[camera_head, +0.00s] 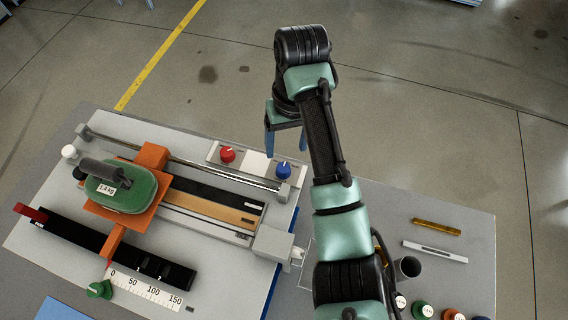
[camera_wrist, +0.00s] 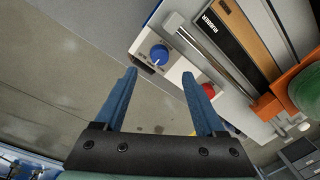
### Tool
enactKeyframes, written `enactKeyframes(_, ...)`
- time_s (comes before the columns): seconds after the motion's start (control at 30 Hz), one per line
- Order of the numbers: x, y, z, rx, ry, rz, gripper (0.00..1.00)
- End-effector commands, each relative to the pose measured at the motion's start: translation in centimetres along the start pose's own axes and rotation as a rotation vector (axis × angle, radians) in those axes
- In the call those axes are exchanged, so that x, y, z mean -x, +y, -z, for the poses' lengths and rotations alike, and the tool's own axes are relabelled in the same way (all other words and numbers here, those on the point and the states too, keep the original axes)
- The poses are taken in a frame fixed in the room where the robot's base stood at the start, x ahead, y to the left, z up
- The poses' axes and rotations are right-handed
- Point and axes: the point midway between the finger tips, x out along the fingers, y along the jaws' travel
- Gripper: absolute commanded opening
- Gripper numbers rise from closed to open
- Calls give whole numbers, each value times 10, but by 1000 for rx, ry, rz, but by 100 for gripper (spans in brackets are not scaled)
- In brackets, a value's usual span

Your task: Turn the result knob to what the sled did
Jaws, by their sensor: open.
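A red knob (camera_head: 227,155) and a blue knob (camera_head: 284,170) sit on a pale panel at the back of the test rig; both also show in the wrist view, blue (camera_wrist: 159,54) and red (camera_wrist: 208,91). Each has a white pointer line. The panel's lettering is too small to read, so I cannot tell which is the result knob. An orange sled (camera_head: 151,157) carries a green weight (camera_head: 121,190) marked 1.4 kg, at the left of the track, its arm reaching near the scale's 0. My gripper (camera_wrist: 159,73) is open and empty, near the blue knob and apart from it.
A metal rail (camera_head: 190,162) runs along the panel's front side. A black strip marked RUBBER (camera_wrist: 222,33) lies beside a tan strip (camera_head: 215,207). A ruler scale (camera_head: 146,289) is at the front. A brass bar (camera_head: 436,227) and several round weights lie right. Floor is clear behind.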

Motion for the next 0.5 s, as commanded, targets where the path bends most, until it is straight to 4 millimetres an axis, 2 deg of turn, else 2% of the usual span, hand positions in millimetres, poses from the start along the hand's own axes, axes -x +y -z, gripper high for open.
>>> enactKeyframes(0.03,-19,-1,0,1,-2,3,72)
enactKeyframes(0.3,-62,0,0,0,0,1,72)
enactKeyframes(0.5,-78,0,0,0,0,1,72)
